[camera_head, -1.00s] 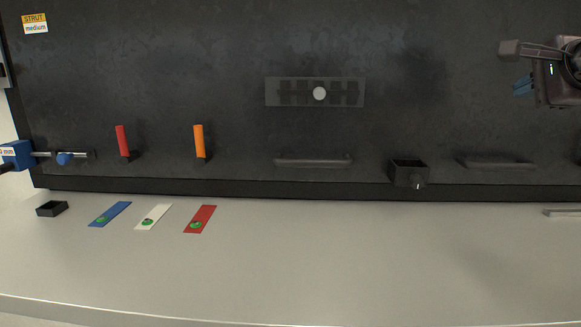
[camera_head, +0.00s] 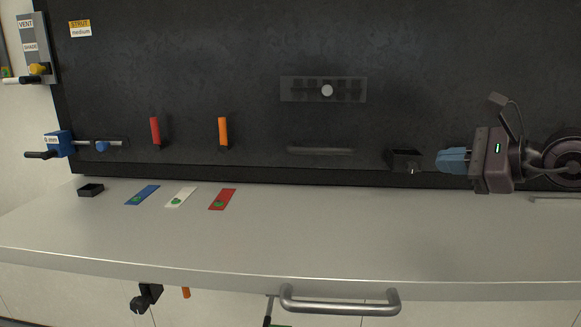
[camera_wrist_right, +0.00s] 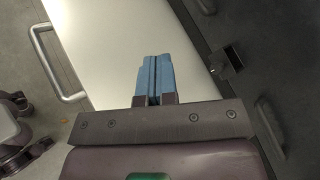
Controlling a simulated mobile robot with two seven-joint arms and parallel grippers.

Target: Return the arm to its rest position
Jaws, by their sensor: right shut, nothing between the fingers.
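My right gripper (camera_head: 453,160) is in the head view at the right, in front of the dark panel and above the bench. Its blue fingers point left, close to a small black box on the panel. In the right wrist view the two blue fingers (camera_wrist_right: 154,79) lie side by side, shut, with nothing between them. The pale bench top shows behind them. My left gripper is not in view.
The dark panel (camera_head: 250,60) holds a red rod (camera_head: 155,131), an orange rod (camera_head: 223,132) and the black box (camera_head: 403,159). Blue, white and red strips (camera_head: 224,197) lie on the bench (camera_head: 330,230). A metal handle (camera_head: 340,304) projects below its front edge.

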